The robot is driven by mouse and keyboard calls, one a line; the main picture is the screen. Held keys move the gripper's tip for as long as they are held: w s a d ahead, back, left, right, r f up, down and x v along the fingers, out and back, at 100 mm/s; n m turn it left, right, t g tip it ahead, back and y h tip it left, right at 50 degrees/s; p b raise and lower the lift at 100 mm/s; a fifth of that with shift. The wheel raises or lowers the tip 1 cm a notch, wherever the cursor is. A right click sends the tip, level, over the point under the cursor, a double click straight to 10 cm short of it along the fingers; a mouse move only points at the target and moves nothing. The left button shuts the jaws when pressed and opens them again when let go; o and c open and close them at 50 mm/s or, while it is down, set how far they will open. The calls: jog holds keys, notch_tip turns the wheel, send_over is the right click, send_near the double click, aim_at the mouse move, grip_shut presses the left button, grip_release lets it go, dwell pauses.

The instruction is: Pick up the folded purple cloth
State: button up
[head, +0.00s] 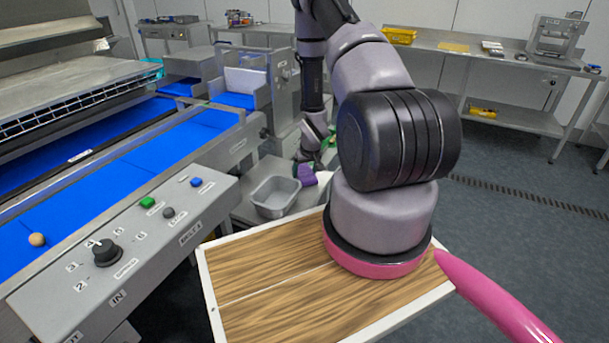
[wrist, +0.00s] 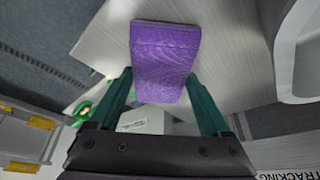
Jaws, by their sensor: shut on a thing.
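The folded purple cloth (wrist: 165,62) sits between the two green fingers of my gripper (wrist: 160,78) in the wrist view. My gripper is shut on it. The cloth reaches out past the fingertips, over a pale grey metal surface. In the head view the purple cloth (head: 306,175) shows small, just below my gripper (head: 312,162), beside a grey metal tub. I cannot tell whether the cloth still touches the surface beneath it.
The grey metal tub (head: 275,197) stands just left of the cloth on a low steel surface. The conveyor with a blue belt (head: 150,150) and control panel (head: 130,240) lies further left. A steel bench (head: 500,62) stands at the back right. The floor at right is clear.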

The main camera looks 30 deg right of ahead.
aim_at(305, 173)
notch_tip(305, 173, up, 10)
dwell(0.6)
